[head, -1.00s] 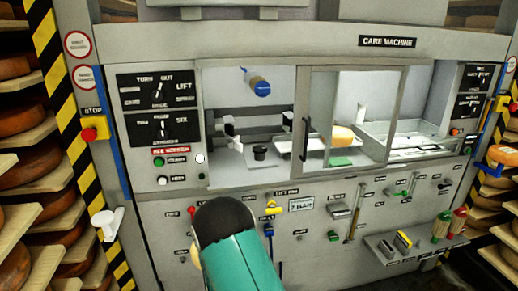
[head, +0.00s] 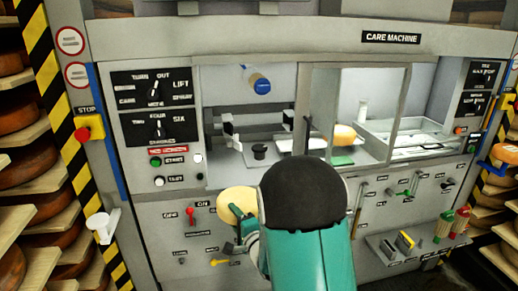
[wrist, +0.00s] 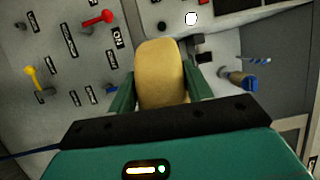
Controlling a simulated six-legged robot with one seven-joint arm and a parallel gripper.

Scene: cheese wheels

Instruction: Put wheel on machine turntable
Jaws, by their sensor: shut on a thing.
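A pale yellow cheese wheel (wrist: 161,72) is held between the two green fingers of my gripper (wrist: 160,92) in the wrist view. In the head view the wheel (head: 236,203) shows to the left of my dark-capped arm, in front of the machine's lower panel, and my gripper (head: 243,232) grips its lower right side. Part of the wheel is hidden by my arm. The care machine's open bay (head: 225,180) is above and behind the wheel. A short black knob-like post (head: 259,151) stands on the bay floor. I cannot tell for sure which part is the turntable.
A sliding glass door (head: 335,110) covers the right part of the bay. Behind it lie a yellow block (head: 345,136) and a tray (head: 405,135). A blue-tipped cylinder (head: 259,84) juts from the back wall. A red lever (head: 191,213) sits on the lower panel.

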